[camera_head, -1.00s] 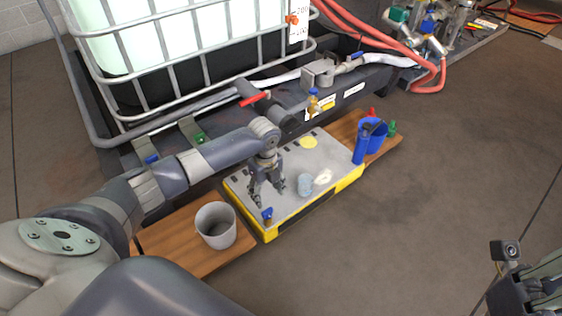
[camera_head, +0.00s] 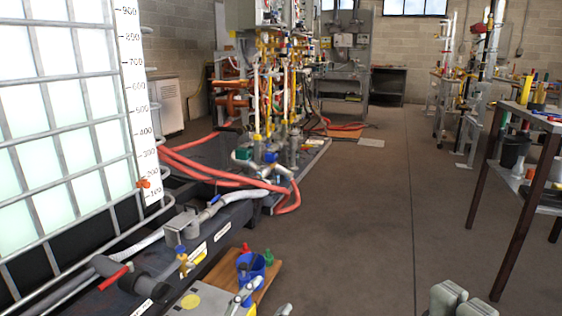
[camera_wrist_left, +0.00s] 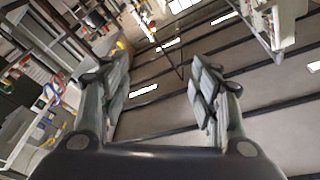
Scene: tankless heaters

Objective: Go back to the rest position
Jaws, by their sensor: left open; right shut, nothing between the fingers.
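My left gripper (camera_wrist_left: 158,75) is open in the left wrist view. Its two grey fingers stand well apart with nothing between them. In the head view only a small grey tip of what seems to be the left gripper (camera_head: 284,310) shows at the bottom edge. The rest of both arms is out of the head view.
The caged white tank (camera_head: 70,110) stands at the left. Red hoses (camera_head: 225,176) run along the skid behind it. A dark-legged table (camera_head: 540,165) stands at the right. The middle floor (camera_head: 375,215) is clear.

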